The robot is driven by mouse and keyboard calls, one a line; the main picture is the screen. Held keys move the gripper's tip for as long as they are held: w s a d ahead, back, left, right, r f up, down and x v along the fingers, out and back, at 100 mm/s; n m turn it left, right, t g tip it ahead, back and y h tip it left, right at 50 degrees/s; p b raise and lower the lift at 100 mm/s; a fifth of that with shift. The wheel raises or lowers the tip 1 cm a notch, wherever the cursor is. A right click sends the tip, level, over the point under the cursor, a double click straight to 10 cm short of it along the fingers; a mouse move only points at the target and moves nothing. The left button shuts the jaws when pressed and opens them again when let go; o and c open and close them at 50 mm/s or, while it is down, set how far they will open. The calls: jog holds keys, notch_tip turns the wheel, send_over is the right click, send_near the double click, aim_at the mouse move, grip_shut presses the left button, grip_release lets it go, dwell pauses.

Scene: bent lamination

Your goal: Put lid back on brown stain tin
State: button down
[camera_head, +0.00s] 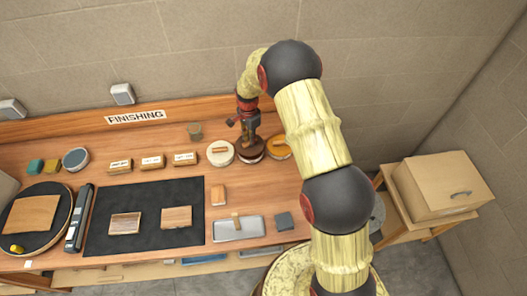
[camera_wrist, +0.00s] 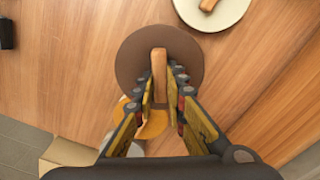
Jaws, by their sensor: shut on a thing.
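The brown lid (camera_wrist: 130,62) is a round dark disc with a wooden bar handle (camera_wrist: 159,66). My gripper (camera_wrist: 162,82) is shut on that handle, with a finger on each side. In the head view, my gripper (camera_head: 249,127) points down at the brown round form (camera_head: 250,153) between a cream round piece and an orange one. The lid hides what is under it in the wrist view. I cannot tell from the head view whether the lid touches the brown tin or hangs just above it.
The cream lid (camera_head: 219,158) with a wooden handle is close on the left, and the orange round piece (camera_head: 282,150) is close on the right. A small jar (camera_head: 195,131) stands behind. Labelled blocks (camera_head: 152,162), a black mat (camera_head: 145,204) and a metal tray (camera_head: 250,230) lie on the bench.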

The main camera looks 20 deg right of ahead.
jog(key=shift+w+d+r, duration=0.2)
jog(key=shift+w+r, duration=0.2)
jog(key=shift+w, duration=0.15)
jog(key=shift+w+d+r, duration=0.2)
jog(key=shift+w+r, duration=0.2)
jog(key=shift+w, duration=0.1)
jog(key=shift+f+b, duration=1.5)
jog(key=shift+f, duration=1.7)
jog(key=shift+f+b, duration=0.15)
jog(key=shift+b, duration=0.45)
jog(key=c, duration=1.7)
grip_release()
jog(key=shift+c, duration=0.2)
jog(key=shift+o, duration=0.4)
jog(key=o, duration=0.4)
jog(key=shift+c, duration=0.2)
jog(key=shift+o, duration=0.2)
